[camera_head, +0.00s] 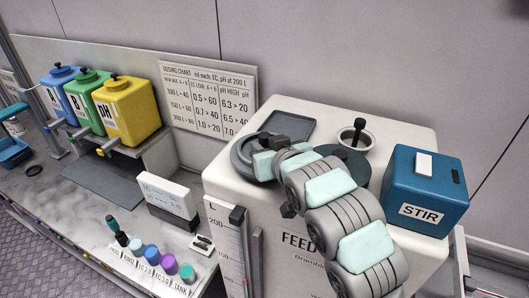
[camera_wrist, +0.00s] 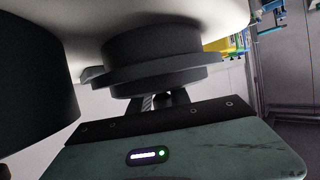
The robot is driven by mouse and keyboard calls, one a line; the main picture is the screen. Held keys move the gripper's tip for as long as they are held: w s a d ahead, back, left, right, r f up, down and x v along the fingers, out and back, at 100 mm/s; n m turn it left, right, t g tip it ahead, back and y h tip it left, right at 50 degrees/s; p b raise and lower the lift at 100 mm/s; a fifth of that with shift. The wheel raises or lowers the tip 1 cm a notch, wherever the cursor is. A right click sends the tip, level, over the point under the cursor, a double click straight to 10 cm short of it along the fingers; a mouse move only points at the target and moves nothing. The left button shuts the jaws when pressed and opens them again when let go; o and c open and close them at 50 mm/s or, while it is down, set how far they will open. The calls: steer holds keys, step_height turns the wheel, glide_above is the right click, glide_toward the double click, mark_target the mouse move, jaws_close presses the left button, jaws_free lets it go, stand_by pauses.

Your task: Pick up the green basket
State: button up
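I see no green basket in either view. A blue basket-like container (camera_head: 14,150) sits at the far left edge of the head view, partly cut off. In the head view my arm reaches across the top of the white feed tank, and I cannot make out its fingers there. In the wrist view my gripper (camera_wrist: 166,100) shows as dark fingers beyond its green-grey body. They are close to a dark round stepped part (camera_wrist: 150,55); I cannot tell whether they touch it or how far apart they are.
The white feed tank (camera_head: 222,180) carries a blue STIR box (camera_head: 425,190) and a grey-rimmed cup (camera_head: 355,137). Blue (camera_head: 60,92), green (camera_head: 86,98) and yellow (camera_head: 128,105) canisters stand on a shelf left. Several small bottles and a display (camera_head: 168,196) stand on the bench.

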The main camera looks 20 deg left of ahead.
steer(key=shift+c, duration=0.4)
jaws_close()
steer(key=shift+r, duration=0.1)
